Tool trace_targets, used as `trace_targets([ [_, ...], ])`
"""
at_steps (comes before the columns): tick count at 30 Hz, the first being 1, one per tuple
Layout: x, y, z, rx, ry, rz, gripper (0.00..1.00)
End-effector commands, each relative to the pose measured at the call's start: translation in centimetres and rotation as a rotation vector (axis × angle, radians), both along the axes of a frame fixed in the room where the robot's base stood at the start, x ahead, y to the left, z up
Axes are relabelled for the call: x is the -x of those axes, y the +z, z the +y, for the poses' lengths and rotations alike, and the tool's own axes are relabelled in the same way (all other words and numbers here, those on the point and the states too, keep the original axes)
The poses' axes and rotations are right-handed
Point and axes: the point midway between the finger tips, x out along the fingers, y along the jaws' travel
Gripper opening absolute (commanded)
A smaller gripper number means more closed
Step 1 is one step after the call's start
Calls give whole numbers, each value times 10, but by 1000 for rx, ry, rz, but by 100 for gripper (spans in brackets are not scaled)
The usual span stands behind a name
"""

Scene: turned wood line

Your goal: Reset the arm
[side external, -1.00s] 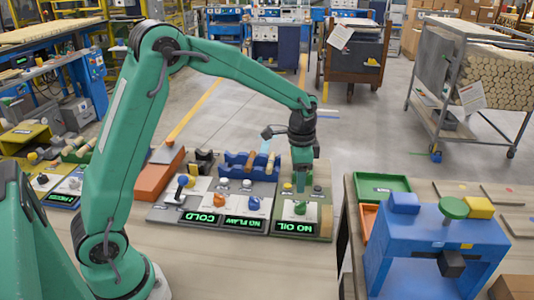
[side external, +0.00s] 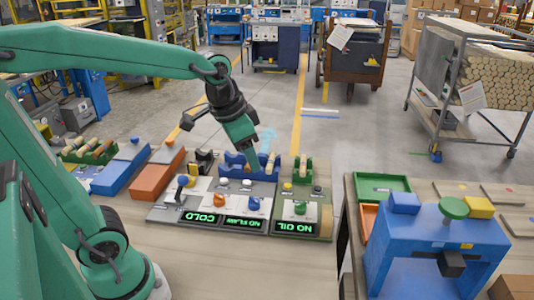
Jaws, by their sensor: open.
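My green arm bends over the bench from the left. My gripper (side external: 248,146) is at the end of a dark wrist, tilted down to the right. It hangs above the blue cradle (side external: 237,168) at the back of the middle station and looks empty. Whether its tips touch anything is hard to tell at this size. The station panels (side external: 232,207) below carry knobs, a lever and lit signs reading "COLD", "NO FLAW" and "NO OIL". The green cradle (side external: 302,170) stands to the right of the gripper, clear of it.
An orange block (side external: 158,176) and a blue block (side external: 121,168) lie left of the panels. At right, a second table holds a blue press-like fixture (side external: 436,240) and a green tray (side external: 381,188). A cart of turned wood (side external: 485,80) stands behind. Open floor lies beyond the bench.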

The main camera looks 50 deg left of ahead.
Motion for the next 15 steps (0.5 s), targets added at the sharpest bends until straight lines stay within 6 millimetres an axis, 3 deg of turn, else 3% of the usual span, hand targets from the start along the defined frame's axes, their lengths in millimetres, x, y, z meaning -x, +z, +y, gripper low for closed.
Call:
trace_targets([
  [6,39,7,1,31,85,-69,54],
  [15,81,5,2,76,187,-147,54],
])
